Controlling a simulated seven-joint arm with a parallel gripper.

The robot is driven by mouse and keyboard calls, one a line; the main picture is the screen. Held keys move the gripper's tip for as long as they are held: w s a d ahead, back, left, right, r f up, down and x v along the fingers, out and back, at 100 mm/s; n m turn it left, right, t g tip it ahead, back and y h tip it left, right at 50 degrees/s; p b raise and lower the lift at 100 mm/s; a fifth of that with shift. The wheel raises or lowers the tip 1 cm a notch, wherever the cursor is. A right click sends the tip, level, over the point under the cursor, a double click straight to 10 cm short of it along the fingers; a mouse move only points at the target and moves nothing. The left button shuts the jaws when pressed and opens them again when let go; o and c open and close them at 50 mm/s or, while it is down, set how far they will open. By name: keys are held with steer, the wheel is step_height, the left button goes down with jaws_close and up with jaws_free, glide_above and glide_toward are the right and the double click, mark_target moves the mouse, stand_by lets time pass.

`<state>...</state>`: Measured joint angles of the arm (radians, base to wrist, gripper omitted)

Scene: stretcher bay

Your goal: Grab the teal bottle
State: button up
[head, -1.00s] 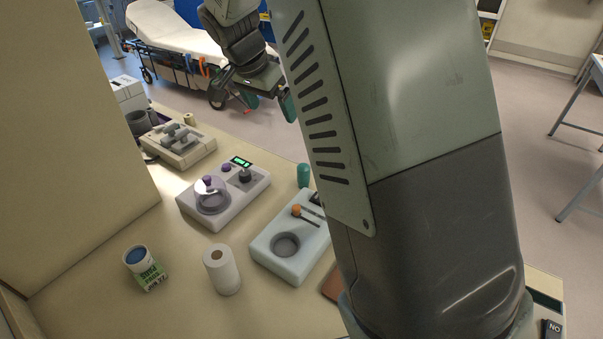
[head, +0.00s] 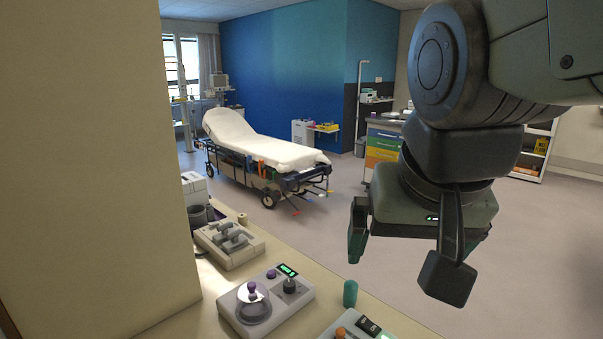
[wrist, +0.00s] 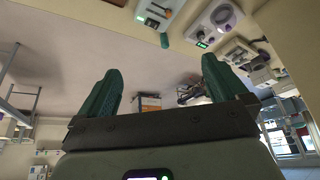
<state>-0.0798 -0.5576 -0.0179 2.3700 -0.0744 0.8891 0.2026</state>
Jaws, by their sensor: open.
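The teal bottle (head: 350,293) is a small rounded cylinder standing upright at the bench's far edge, right of the purple-knobbed device. It also shows in the wrist view (wrist: 164,40), near the top, beyond and roughly between the fingertips. My gripper (head: 412,250) is in the air above and to the right of the bottle in the head view, apart from it. Its teal fingers are spread with nothing between them, as the wrist view (wrist: 161,68) shows. In the head view a dark block hides part of the right finger.
On the bench (head: 205,325) are a device with a clear dome and purple knobs (head: 262,305), a grey lever box (head: 229,244), and a pale unit with an orange knob (head: 358,328). A beige wall (head: 90,160) bounds the left. Open floor and a stretcher (head: 262,150) lie beyond.

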steer(key=shift+n+t, duration=0.3)
steer(key=shift+n, duration=0.5)
steer(key=s, duration=0.2)
steer(key=s+f, duration=0.1)
steer(key=s, duration=0.2)
steer(key=c, duration=0.5)
